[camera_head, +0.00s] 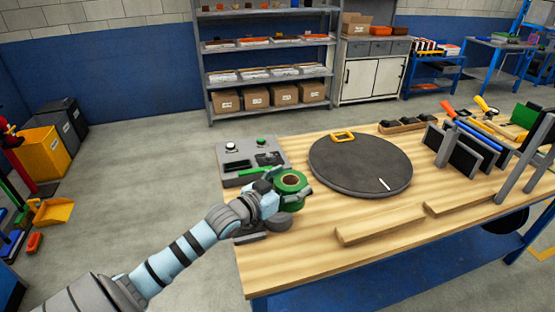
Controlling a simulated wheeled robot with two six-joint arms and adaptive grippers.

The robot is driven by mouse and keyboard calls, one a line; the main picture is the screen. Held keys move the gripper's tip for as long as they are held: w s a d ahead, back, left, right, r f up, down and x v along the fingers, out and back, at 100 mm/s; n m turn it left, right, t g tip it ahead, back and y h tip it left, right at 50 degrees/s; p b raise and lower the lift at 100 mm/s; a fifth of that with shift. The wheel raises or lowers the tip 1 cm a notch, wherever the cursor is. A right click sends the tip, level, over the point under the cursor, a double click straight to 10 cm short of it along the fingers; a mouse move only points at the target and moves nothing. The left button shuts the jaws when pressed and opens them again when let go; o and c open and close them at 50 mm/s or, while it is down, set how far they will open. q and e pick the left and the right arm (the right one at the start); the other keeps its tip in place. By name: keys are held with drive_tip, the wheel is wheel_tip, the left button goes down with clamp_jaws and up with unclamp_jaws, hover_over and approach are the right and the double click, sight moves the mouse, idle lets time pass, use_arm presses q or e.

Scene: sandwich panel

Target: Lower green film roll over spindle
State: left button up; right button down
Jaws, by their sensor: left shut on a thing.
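The green film roll (293,184) is a short ring with a tan core, at the left end of the wooden workbench. My left gripper (282,187) is shut on the roll, reaching it from the left. The roll is just in front of the grey control box and above a dark round base (283,220). I cannot tell whether the roll touches that base. No spindle can be made out; the roll and gripper may hide it. My right gripper is not in view.
A dark round turntable (360,170) with a yellow handle lies right of the roll. The grey control box (232,180) stands behind the gripper. Wooden strips (380,226) lie along the front edge. A rack of panels (465,150) stands at right.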

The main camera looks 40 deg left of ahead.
use_arm(q)
drive_tip(key=w+a+r+n+y, duration=0.3)
drive_tip(key=a+n+y, duration=0.1)
drive_tip(key=a+y, duration=0.15)
drive_tip(key=shift+g, duration=0.3)
drive_tip(key=f+b, duration=0.6)
drive_tip(key=a+f+b, duration=0.1)
drive_tip(key=f+b, duration=0.1)
drive_tip(key=f, duration=0.2)
drive_tip(key=shift+b, duration=0.4)
drive_tip(key=shift+r, duration=0.1)
drive_tip(key=o, duration=1.4)
drive_tip(key=shift+d, duration=0.1)
